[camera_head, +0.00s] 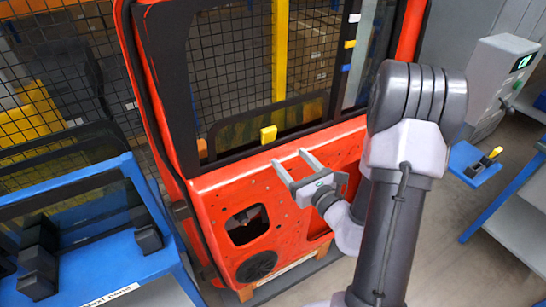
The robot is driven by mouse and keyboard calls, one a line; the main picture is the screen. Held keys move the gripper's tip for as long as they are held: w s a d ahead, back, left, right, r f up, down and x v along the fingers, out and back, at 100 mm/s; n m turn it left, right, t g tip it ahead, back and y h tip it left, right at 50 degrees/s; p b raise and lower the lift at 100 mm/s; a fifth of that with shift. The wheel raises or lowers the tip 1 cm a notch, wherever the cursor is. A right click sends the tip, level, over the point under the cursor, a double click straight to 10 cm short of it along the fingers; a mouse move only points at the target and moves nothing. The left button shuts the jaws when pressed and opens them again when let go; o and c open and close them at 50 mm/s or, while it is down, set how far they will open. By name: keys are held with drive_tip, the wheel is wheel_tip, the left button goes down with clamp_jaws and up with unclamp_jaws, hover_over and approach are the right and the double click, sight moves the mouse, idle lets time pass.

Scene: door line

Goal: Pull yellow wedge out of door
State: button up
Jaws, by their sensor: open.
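The red door (225,185) stands upright in the middle of the view, with a black window frame. The small yellow wedge (268,134) sits at the lower edge of the window opening, seemingly in the gap along the sill. My gripper (292,161) is in front of the door, below and slightly right of the wedge. Its two fingers are spread apart with nothing between them, and they point up and left towards the door. The wedge's lower part is hidden in the door. The gap between the fingertips and the door panel is hard to judge.
A blue rack (150,268) with black parts stands at the left. A blue tray (466,172) with a yellow and black item is at the right, below a grey machine (497,75). A dark mesh fence (40,60) stands behind the door. Floor (420,262) shows at lower right.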

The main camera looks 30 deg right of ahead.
sight(270, 135)
drive_tip(key=w+b, duration=0.2)
drive_tip(key=w, duration=0.3)
drive_tip(key=w+b, duration=0.2)
drive_tip(key=w, duration=0.4)
drive_tip(key=shift+a+r, duration=0.1)
drive_tip(key=shift+a, duration=0.1)
drive_tip(key=shift+s, duration=0.1)
drive_tip(key=shift+c, duration=0.2)
clamp_jaws()
drive_tip(key=shift+r, duration=0.2)
drive_tip(key=shift+r+p, duration=2.4)
drive_tip(key=shift+r, duration=0.15)
